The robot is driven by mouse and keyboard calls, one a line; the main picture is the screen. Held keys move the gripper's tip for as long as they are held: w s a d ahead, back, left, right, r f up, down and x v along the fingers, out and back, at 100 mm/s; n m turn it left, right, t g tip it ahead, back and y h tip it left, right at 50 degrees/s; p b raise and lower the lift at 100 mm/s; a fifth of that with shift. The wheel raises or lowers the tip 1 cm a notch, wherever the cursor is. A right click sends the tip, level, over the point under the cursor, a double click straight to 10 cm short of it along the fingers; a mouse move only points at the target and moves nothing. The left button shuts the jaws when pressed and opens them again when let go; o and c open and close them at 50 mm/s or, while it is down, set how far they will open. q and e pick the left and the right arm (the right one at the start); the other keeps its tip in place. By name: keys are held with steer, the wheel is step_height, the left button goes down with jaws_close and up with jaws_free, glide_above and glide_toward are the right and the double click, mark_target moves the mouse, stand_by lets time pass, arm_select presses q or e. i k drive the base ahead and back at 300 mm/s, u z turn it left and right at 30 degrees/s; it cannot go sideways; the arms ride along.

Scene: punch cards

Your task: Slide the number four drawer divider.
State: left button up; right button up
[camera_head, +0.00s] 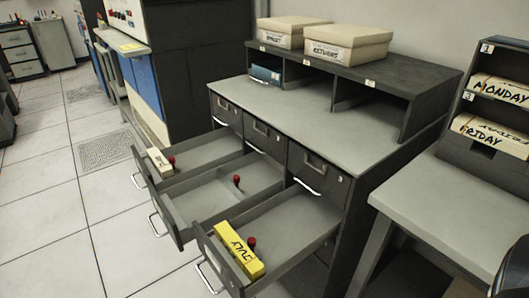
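Three lower drawers of the grey cabinet are pulled open: a left drawer (207,154), a middle drawer (200,203) and a right drawer (300,222). Small red knobs stand in them, one in the left drawer (171,160), one in the middle drawer (237,180) and one in the right drawer (251,243). I cannot read any drawer number. A white card block (160,163) sits at the front of the left drawer. A yellow block marked JULY (239,249) sits at the front of the right drawer. Neither gripper's fingers show.
Three upper drawers are shut. Two lidded boxes (347,41) stand on the cabinet's shelf (385,72). A grey desk (460,208) and a rack of day-labelled cards (490,135) are at right. A dark object (515,268) cuts the bottom right corner. The tiled floor at left is clear.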

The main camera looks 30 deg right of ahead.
mark_target(172, 160)
steer(key=z, duration=0.3)
steer(key=k, duration=0.15)
steer(key=u, duration=1.3)
steer(key=i, duration=1.5)
steer(key=z, duration=0.2)
